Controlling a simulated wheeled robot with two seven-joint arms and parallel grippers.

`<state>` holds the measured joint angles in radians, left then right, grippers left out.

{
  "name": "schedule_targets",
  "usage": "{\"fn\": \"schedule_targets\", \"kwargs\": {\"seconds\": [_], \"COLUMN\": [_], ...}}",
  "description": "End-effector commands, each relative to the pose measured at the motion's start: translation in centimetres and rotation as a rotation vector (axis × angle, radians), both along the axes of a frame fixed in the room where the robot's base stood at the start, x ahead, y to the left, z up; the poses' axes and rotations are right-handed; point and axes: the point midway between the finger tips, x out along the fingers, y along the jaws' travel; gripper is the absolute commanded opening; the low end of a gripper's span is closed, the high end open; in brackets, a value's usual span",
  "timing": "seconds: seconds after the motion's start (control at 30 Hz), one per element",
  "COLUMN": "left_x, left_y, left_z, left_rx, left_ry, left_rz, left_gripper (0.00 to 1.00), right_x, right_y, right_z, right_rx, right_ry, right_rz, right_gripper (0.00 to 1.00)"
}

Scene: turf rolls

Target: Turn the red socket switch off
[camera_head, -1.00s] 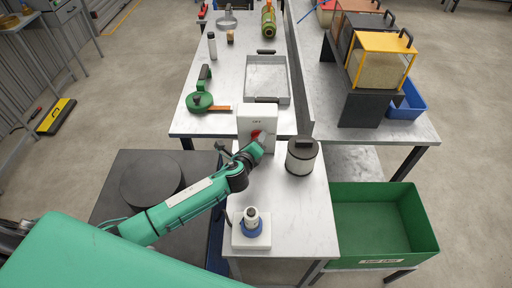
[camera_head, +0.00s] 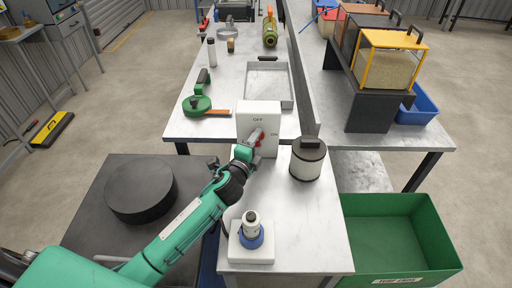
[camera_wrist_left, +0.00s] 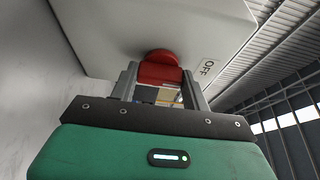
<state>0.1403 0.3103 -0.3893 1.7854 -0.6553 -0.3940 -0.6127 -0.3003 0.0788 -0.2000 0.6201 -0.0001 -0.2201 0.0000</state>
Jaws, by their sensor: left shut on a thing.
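The red socket switch is a red knob (camera_head: 264,143) on the front of a white box (camera_head: 258,117). The box is marked OFF at the top and ON at the right. My left gripper (camera_head: 257,138) is at the box front, shut on the red knob. In the left wrist view the knob (camera_wrist_left: 160,68) sits between the two fingers (camera_wrist_left: 160,88), with the OFF label (camera_wrist_left: 208,67) to its right. The fingers hide part of the knob, so its exact setting cannot be read. My right gripper is not in view.
A lidded canister (camera_head: 307,160) stands right of the box. A white base with a blue-ringed plug (camera_head: 251,256) is nearer on the bench. A green bin (camera_head: 440,225) is at lower right. A metal tray (camera_head: 290,101) and green tool (camera_head: 195,106) lie behind.

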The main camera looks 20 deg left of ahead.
Motion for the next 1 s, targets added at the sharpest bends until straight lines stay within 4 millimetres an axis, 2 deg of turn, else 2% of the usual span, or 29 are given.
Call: {"fn": "schedule_targets", "kwargs": {"seconds": [0.53,0.57,0.67,1.0], "left_x": [0.00,0.00,0.00,-0.28], "left_y": [0.04,0.04,0.03,0.04], "left_z": [-0.05,-0.05,-0.05,-0.11], "left_rx": [-0.026,-0.026,-0.026,-0.024], "left_ry": [-0.005,-0.005,-0.005,-0.005], "left_rz": [0.001,0.001,0.001,0.000], "left_gripper": [0.25,0.51,0.69,0.69], "right_x": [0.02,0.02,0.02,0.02], "right_y": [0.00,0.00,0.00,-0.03], "right_z": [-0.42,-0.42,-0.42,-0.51], "right_rx": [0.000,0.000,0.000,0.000], "right_ry": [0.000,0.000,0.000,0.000], "right_rz": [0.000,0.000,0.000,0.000], "right_gripper": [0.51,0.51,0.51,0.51]}}
